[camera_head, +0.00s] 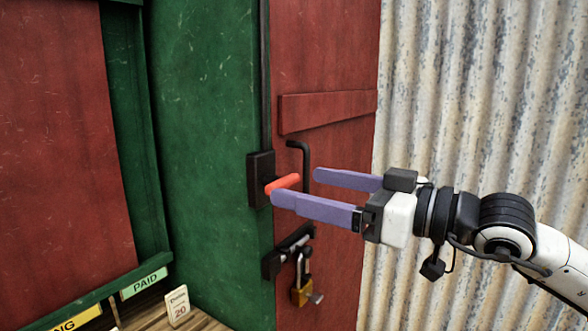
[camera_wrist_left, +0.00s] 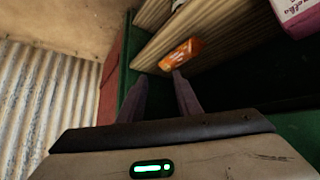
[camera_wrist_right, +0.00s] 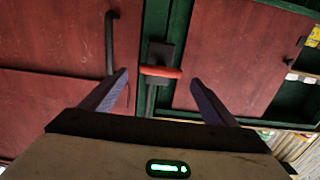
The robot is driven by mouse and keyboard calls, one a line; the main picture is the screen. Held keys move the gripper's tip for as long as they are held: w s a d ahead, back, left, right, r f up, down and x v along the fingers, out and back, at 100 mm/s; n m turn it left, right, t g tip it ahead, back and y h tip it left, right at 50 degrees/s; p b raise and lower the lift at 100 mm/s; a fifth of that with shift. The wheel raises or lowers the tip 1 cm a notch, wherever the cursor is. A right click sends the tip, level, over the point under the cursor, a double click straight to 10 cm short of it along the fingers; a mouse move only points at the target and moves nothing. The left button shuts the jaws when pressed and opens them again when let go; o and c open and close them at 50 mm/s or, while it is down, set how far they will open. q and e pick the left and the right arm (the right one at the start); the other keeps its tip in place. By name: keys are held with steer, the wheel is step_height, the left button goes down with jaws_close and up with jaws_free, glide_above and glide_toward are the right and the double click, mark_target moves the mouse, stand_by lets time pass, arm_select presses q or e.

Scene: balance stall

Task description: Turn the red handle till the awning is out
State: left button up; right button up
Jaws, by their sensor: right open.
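The red handle (camera_head: 283,184) sticks out sideways from a dark mounting block (camera_head: 258,178) on the green post. It also shows in the right wrist view (camera_wrist_right: 160,72), lying crosswise between the fingertips. My right gripper (camera_head: 296,186) is open at the handle, its purple fingers on either side of it; I cannot tell whether they touch it. My left gripper (camera_wrist_left: 160,76) shows only in the left wrist view, its fingers apart and empty. The awning itself cannot be made out in these views.
A black bar handle (camera_head: 304,165) on the red door stands close behind the right fingers. A brass padlock (camera_head: 302,289) hangs from a latch below. An orange packet (camera_wrist_left: 181,54) is near the left fingertips.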

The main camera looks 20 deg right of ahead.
mark_target(288, 182)
steer(key=shift+p+x, duration=0.6)
steer(key=shift+x, duration=1.2)
steer(key=c, duration=1.1)
